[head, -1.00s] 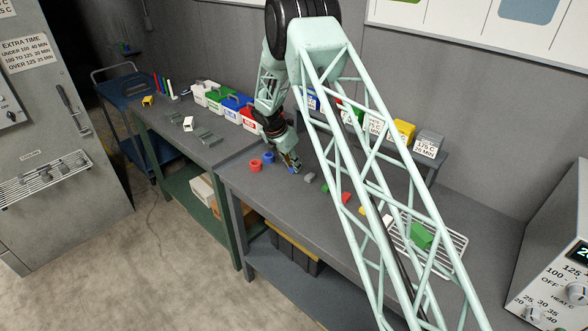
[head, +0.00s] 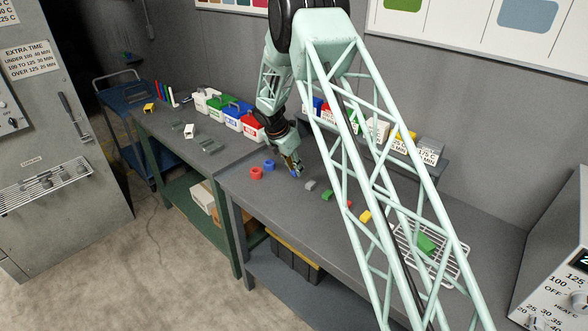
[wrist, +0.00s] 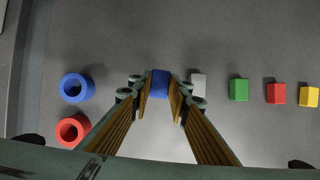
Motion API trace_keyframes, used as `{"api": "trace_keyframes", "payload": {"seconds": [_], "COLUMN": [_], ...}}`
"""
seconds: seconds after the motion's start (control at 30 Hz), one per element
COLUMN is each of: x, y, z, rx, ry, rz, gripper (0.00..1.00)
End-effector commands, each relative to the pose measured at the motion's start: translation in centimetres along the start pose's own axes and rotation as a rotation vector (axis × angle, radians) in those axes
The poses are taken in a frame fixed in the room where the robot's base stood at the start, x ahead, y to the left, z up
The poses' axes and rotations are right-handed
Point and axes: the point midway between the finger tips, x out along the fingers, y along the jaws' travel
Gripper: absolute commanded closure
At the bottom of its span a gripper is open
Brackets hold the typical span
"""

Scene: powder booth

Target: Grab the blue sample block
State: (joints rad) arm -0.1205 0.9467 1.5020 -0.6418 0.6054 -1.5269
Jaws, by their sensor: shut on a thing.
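The blue sample block (wrist: 160,83) sits between the fingertips of my gripper (wrist: 159,90) in the wrist view, with a finger against each side. My gripper is shut on it. In the head view my gripper (head: 294,171) is low over the grey bench, and only a small bit of blue shows at its tips. I cannot tell whether the block touches the bench or is just above it.
A grey block (wrist: 198,83) stands close to my right finger, then green (wrist: 238,90), red (wrist: 276,93) and yellow (wrist: 309,96) blocks in a row. A blue ring (wrist: 76,88) and a red ring (wrist: 73,130) lie to the left. A wire rack (head: 451,268) holds a green block.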

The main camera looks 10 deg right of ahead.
Motion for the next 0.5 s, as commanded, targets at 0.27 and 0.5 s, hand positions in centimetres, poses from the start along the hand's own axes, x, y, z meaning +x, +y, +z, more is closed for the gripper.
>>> {"api": "trace_keyframes", "payload": {"seconds": [0.27,0.5], "x": [-1.0,-1.9], "y": [-3.7,-7.7], "z": [-1.3,-2.6], "rx": [-0.001,-0.002], "ry": [0.000,0.001], "rz": [0.001,-0.001], "gripper": [0.94,0.94]}}
